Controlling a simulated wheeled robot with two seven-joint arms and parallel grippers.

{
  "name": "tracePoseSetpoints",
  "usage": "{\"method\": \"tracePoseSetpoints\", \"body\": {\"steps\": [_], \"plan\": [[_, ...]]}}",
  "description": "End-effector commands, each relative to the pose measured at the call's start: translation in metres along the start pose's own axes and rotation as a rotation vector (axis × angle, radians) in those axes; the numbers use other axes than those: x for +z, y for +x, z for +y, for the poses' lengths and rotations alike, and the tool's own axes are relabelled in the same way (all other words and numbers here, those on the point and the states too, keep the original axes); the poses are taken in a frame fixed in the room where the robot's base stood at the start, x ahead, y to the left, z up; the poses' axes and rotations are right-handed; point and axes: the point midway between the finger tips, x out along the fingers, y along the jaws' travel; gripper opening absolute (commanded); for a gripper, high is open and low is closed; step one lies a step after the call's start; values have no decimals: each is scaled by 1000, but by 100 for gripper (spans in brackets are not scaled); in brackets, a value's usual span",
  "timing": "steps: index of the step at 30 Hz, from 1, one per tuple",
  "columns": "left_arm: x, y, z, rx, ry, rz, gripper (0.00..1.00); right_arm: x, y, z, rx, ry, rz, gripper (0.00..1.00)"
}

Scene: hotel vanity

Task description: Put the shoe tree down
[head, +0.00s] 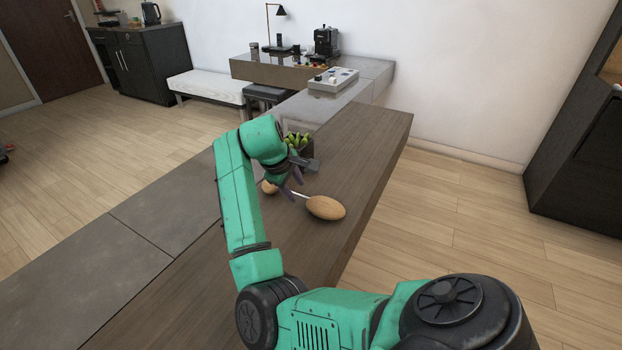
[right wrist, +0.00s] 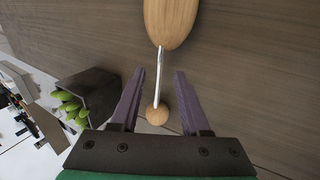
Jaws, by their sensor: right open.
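The shoe tree lies on the wooden counter (head: 372,150). Its large wooden end (head: 326,208) is to the right in the head view, and its thin metal rod leads to a small wooden ball (head: 269,187). In the right wrist view the large end (right wrist: 171,20) is at the top, the rod (right wrist: 160,75) runs down, and the ball (right wrist: 158,115) is between the fingers. My right gripper (head: 290,188) is open over the rod and ball end. In the right wrist view its purple fingers (right wrist: 158,100) stand apart, with a gap on each side of the rod. My left gripper is not in view.
A dark square container (right wrist: 92,92) with green items (head: 297,140) stands close beside my right gripper. A grey-white panel box (head: 333,79), a coffee machine (head: 326,42) and a lamp (head: 275,28) stand farther back. The counter to the right of the container is clear.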

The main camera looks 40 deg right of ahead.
Motion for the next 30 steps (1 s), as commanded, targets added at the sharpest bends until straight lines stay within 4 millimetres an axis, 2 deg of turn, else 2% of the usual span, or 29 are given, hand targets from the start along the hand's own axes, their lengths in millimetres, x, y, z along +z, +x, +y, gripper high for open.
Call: {"method": "tracePoseSetpoints", "body": {"steps": [3,5,12,14,15,16,30], "plan": [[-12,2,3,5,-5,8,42,2,26,-1,-2,-2,-4,46],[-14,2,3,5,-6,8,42,2,34,-1,-1,-1,-2,46],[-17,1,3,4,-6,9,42,2,37,0,-1,-1,0,46],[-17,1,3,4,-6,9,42,2,37,0,-1,-1,0,23],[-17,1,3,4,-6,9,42,2,37,0,-1,0,0,8],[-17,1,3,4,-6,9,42,2,37,0,-1,0,0,0],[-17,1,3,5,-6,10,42,2,37,0,-1,-1,-1,0]]}}
